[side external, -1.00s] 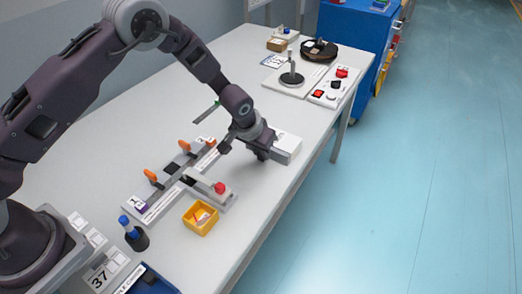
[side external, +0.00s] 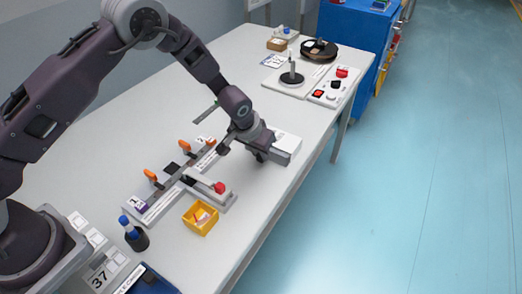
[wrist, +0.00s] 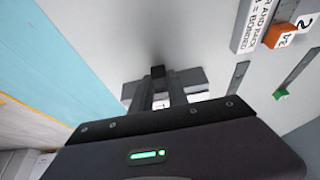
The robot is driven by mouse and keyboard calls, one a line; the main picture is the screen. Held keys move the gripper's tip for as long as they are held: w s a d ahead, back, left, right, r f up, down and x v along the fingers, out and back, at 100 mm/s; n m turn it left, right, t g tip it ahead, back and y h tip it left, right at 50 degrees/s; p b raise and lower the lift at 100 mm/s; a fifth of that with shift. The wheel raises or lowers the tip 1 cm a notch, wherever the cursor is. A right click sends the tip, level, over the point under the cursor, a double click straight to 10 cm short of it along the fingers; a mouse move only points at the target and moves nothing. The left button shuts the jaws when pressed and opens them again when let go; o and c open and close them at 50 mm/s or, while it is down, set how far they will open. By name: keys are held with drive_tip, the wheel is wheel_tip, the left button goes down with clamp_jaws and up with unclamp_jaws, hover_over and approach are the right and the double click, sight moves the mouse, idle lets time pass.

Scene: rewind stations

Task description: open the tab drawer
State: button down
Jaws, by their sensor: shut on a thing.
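The tab drawer unit is a small white box (side external: 286,141) near the right edge of the table in the side view. My gripper (side external: 262,154) is low at its near left side and partly hides it. In the wrist view my gripper's two dark fingers (wrist: 160,80) are close together on a small dark handle (wrist: 158,71). Grey and white parts of the box show on both sides of the fingers. My gripper is shut on the handle. How far the drawer is out is hard to tell.
A splicing rail with orange clamps (side external: 151,175) and a red-knobbed lever (side external: 219,187) lies left of my gripper. A yellow bin (side external: 200,217) stands in front. A spindle plate (side external: 291,79) and a button panel (side external: 331,90) are farther back. Table right of the bin is clear.

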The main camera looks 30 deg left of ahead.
drive_tip(key=s, duration=0.6)
drive_tip(key=shift+s, duration=0.2)
drive_tip(key=c, duration=1.3)
unclamp_jaws()
drive_tip(key=shift+r, duration=0.1)
